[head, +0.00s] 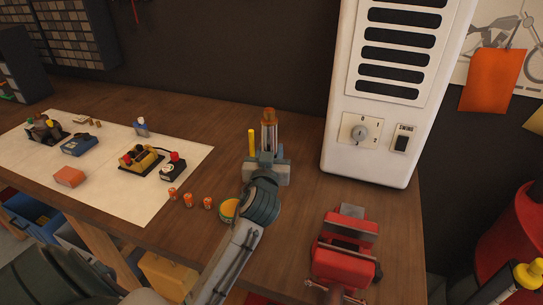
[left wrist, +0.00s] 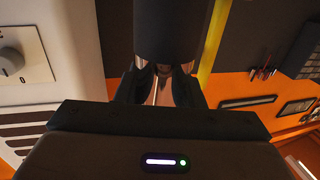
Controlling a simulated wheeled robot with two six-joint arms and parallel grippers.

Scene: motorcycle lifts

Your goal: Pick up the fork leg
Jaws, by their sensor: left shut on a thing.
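The fork leg (head: 269,135) stands upright above the bench in the head view, a shiny metal tube with a brownish-orange top. My left gripper (head: 267,158) is shut on it low down, and its grey body hides the lower end. In the left wrist view, a dark cylinder (left wrist: 168,35) that seems part of the fork leg rises between the fingers of my left gripper (left wrist: 161,82), with shiny metal at the grip. I cannot tell whether the fork leg touches the bench. My right gripper is not in view.
A yellow rod (head: 252,143) stands just left of the fork leg. A white heater (head: 340,160) is to the right, a red vise (head: 345,250) at front right. Several orange cans and a round tin (head: 229,208) are near my arm. A white mat (head: 120,205) with small items lies left.

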